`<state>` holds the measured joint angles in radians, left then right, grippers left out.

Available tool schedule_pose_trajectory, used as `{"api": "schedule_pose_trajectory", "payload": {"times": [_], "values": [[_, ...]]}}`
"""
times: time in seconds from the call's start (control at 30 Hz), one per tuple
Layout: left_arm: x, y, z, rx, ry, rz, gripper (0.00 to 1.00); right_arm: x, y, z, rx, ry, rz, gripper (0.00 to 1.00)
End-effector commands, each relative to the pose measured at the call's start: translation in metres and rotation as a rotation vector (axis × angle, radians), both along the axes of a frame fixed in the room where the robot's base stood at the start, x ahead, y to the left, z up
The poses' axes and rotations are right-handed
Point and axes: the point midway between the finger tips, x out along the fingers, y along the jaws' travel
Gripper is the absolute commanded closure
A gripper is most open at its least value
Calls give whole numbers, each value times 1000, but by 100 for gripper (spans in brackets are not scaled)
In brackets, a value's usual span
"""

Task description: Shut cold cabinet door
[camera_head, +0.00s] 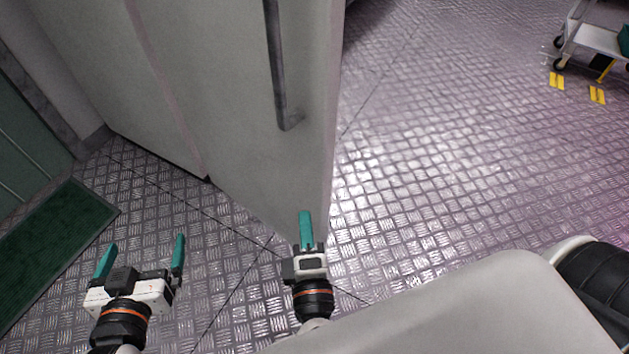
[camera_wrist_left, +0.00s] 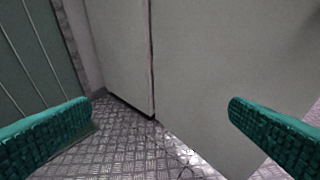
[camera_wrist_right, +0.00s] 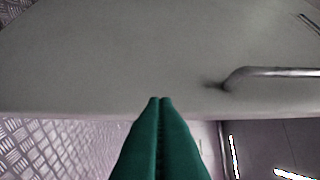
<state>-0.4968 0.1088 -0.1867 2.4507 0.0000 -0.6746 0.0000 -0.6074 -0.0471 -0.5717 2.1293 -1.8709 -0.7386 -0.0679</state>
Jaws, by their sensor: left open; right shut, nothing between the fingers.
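The cold cabinet door (camera_head: 240,90) is a tall pale grey panel standing ajar, with a long dark metal bar handle (camera_head: 278,70) near its free edge. The handle also shows in the right wrist view (camera_wrist_right: 270,73). My right gripper (camera_head: 305,215) is shut and empty, close to the door's lower free edge; contact cannot be told. In the right wrist view its closed teal fingers (camera_wrist_right: 157,100) overlap the door's edge. My left gripper (camera_head: 140,250) is open and empty over the floor, left of the door. In the left wrist view the door's face (camera_wrist_left: 230,60) lies beyond its fingers.
A dark green mat (camera_head: 50,245) lies on the left floor beside a green wall panel (camera_head: 25,140). A white trolley (camera_head: 595,38) stands far right near yellow floor marks (camera_head: 557,81). The patterned metal floor (camera_head: 440,150) right of the door is clear.

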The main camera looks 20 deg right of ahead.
Motion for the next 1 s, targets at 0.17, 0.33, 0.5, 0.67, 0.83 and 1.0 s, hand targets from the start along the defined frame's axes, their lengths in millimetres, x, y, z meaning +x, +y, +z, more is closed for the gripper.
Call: {"api": "schedule_pose_trajectory", "payload": {"times": [0.17, 0.33, 0.5, 0.67, 0.83, 1.0], "values": [[-6, 3, -11, 18, 70, 2, 0, 40, -12, 3, 3, -5, -3, 100], [-13, 7, -20, 37, 144, 8, 0, 65, -28, 2, 0, -1, -2, 100], [-20, 10, -29, 53, 210, 13, 0, 74, -46, 1, 1, 0, -1, 100], [-22, 12, -33, 60, 238, 15, 0, 77, -52, 1, 1, 0, 0, 100], [-23, 12, -34, 60, 242, 15, 0, 78, -53, 0, 1, 1, 0, 100], [-23, 12, -34, 60, 242, 15, 0, 78, -53, 0, 1, 1, 0, 100]]}}
